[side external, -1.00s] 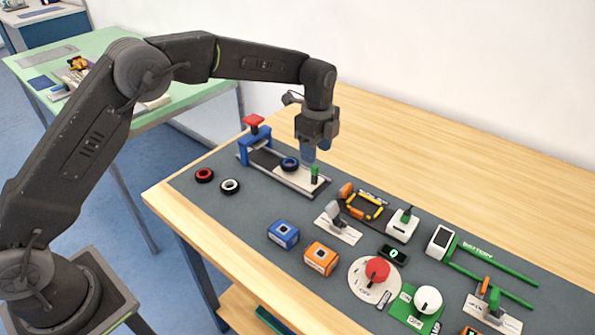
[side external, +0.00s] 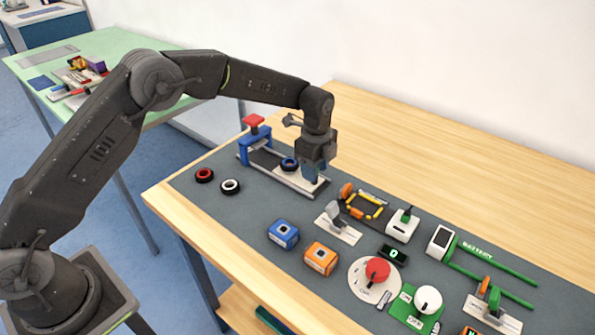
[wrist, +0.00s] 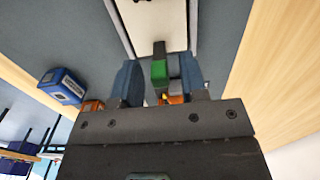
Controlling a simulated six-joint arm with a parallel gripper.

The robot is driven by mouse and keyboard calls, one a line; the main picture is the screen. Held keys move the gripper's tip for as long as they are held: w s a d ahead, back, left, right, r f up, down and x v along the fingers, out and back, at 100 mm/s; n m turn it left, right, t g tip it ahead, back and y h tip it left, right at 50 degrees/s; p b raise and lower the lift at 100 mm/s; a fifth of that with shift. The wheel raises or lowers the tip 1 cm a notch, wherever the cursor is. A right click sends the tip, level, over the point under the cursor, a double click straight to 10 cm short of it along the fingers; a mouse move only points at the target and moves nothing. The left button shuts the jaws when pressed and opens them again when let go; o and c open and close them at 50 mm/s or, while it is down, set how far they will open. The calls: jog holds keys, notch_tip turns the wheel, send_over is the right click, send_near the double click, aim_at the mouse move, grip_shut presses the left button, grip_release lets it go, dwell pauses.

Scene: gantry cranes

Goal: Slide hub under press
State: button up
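The press is a blue frame (side external: 243,146) with a red knob (side external: 253,120) on top, at the left end of a railed slide (side external: 302,185). The hub, a blue ring with a dark centre (side external: 289,163), sits on the slide to the right of the press frame, not beneath it. My gripper (side external: 313,175) is low over the right end of the slide. In the wrist view the green handle (wrist: 159,71) stands between my open blue fingers (wrist: 158,63), with visible gaps; the gripper hides it in the side view.
Red (side external: 204,174) and white (side external: 230,186) rings lie left of the slide. Blue (side external: 283,233) and orange (side external: 321,258) boxes stand in front. A lever on a white plate (side external: 338,226) and an orange-handled device (side external: 361,205) are close to the right of the slide.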

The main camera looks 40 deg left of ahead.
jog(key=c, duration=0.6)
jog(key=shift+a, duration=5.95)
jog(key=shift+c, duration=0.2)
jog(key=o, duration=0.8)
notch_tip(320, 180, up, 7)
